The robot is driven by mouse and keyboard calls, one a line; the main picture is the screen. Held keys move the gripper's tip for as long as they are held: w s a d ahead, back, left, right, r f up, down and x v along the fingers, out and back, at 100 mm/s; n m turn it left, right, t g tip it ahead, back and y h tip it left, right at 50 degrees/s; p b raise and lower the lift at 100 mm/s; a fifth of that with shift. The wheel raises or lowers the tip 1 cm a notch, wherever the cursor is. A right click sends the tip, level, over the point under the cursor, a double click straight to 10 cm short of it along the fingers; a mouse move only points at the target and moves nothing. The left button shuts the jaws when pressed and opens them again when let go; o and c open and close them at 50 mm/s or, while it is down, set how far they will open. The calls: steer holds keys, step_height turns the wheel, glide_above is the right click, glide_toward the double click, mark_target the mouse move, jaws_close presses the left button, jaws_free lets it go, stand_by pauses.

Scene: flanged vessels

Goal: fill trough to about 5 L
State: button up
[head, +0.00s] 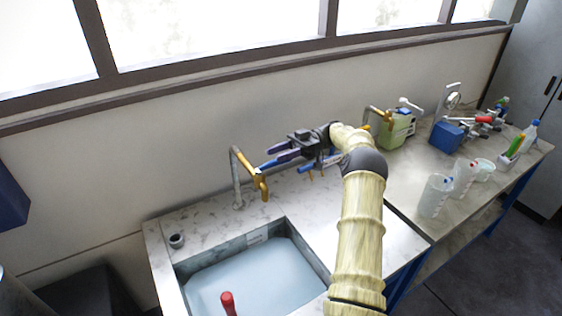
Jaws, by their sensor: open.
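The trough (318,258) is a grey rectangular basin set into the marble-look counter, with pale blue-grey liquid covering its bottom. I cannot read a volume from here. No stream of water is visible from the spout.
A red-handled object (228,303) stands in the trough's front. A small round dark fitting (177,240) is on the counter's left corner. Clear beakers (434,196), a green container (396,131) beside a second tap, and a blue device (446,136) stand on the bench at right.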

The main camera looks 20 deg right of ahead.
step_height(320, 180, up, 7)
steer(key=shift+r+b, duration=0.1)
steer(key=shift+b, duration=0.3)
